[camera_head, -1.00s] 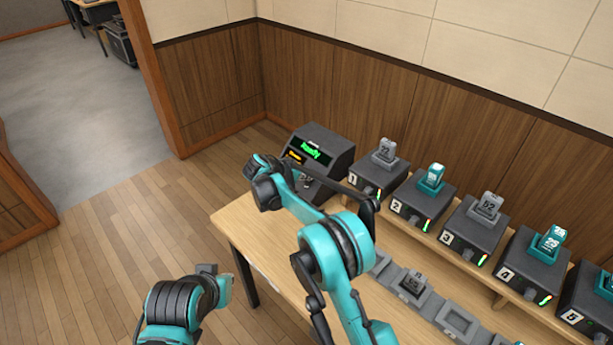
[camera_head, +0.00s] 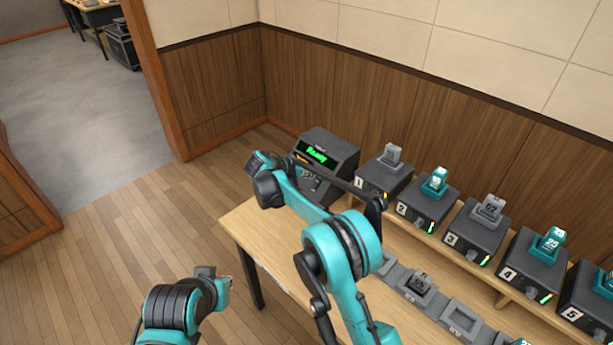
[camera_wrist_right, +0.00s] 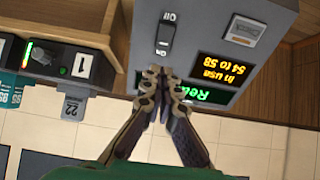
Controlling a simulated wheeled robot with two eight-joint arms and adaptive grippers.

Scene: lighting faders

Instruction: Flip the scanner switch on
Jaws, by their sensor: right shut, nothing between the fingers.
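The scanner (camera_head: 338,150) is a dark box with a green "Ready" display at the table's far left corner. In the right wrist view its face (camera_wrist_right: 208,35) is upside down, with an amber "In use 54 to 58" display. Its black switch (camera_wrist_right: 164,34) sits between the labels "Off" above and "On" below; I cannot tell which side is pressed. My right gripper (camera_wrist_right: 158,72) is shut and empty, its tips close to the "On" end of the switch; contact is unclear. In the head view my forearm hides it.
A row of numbered dark boxes (camera_head: 384,176) with grey and teal pieces on top stands on a raised shelf right of the scanner. Grey trays (camera_head: 463,318) lie in front. The table's left part (camera_head: 252,232) is bare. A wood-panelled wall is behind.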

